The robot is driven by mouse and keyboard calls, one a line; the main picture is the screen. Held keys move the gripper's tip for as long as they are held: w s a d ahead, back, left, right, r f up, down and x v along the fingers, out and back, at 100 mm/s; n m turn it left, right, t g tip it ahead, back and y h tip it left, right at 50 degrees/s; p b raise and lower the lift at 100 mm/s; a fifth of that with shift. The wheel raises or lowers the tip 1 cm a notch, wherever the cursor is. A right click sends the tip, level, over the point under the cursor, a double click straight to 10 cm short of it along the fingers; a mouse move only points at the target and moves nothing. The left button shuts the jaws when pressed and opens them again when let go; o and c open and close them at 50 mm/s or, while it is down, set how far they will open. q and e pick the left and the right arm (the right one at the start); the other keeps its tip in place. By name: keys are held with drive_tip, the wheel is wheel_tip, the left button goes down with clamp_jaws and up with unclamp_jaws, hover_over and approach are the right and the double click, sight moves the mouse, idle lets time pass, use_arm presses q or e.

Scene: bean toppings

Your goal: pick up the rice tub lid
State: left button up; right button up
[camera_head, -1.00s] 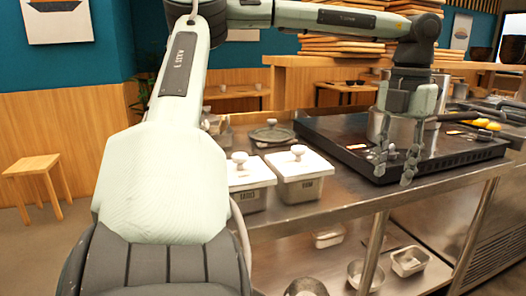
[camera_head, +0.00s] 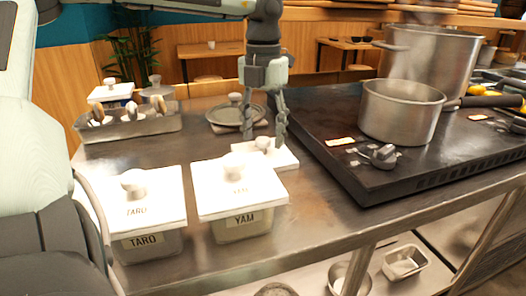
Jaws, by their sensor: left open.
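My right gripper is not in view.
Lidded tubs marked TARO (camera_head: 143,244) and YAM (camera_head: 241,223) stand in front. A metal tray (camera_head: 150,127) with utensils and a round dark lid (camera_head: 222,115) are behind. A black stove (camera_head: 400,172) with a pot (camera_head: 398,112) is on the right.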

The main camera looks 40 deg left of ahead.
use_arm(q)
drive_tip(key=shift+f, duration=0.7)
drive_tip(key=shift+s+f, duration=0.1)
drive_tip(key=shift+f, duration=0.3)
clamp_jaws()
drive_tip(key=shift+r, duration=0.15)
